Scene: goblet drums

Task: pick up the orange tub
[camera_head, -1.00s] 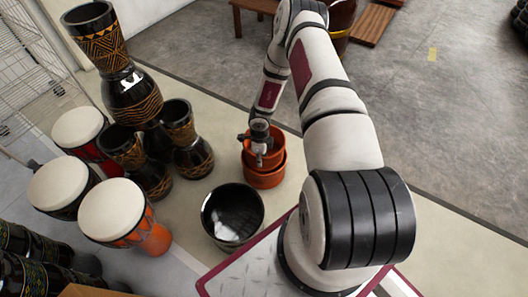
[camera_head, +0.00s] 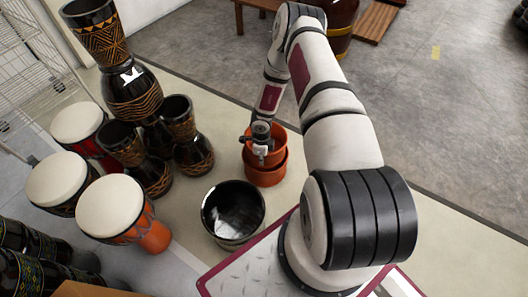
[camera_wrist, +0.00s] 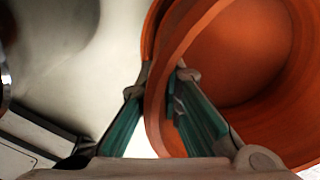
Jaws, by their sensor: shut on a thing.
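The orange tub (camera_head: 279,136) is at the middle of the head view, with another orange tub (camera_head: 266,176) directly under it; the upper one sits in or on the lower one. My gripper (camera_head: 261,155) reaches down at the upper tub's near left side. In the wrist view my gripper (camera_wrist: 160,112) has its green-padded fingers on either side of the orange wall (camera_wrist: 158,85), shut on the upper tub's rim. The tub's inside looks empty. The fingertips are partly hidden by the rim.
A black glossy bowl-like vessel (camera_head: 233,212) stands just in front of the tubs. Goblet drums (camera_head: 192,150) stand to the left, with white-topped drums (camera_head: 109,206) nearer. A wooden barrel (camera_head: 340,28) is behind my arm. Bare floor (camera_head: 440,120) lies to the right.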

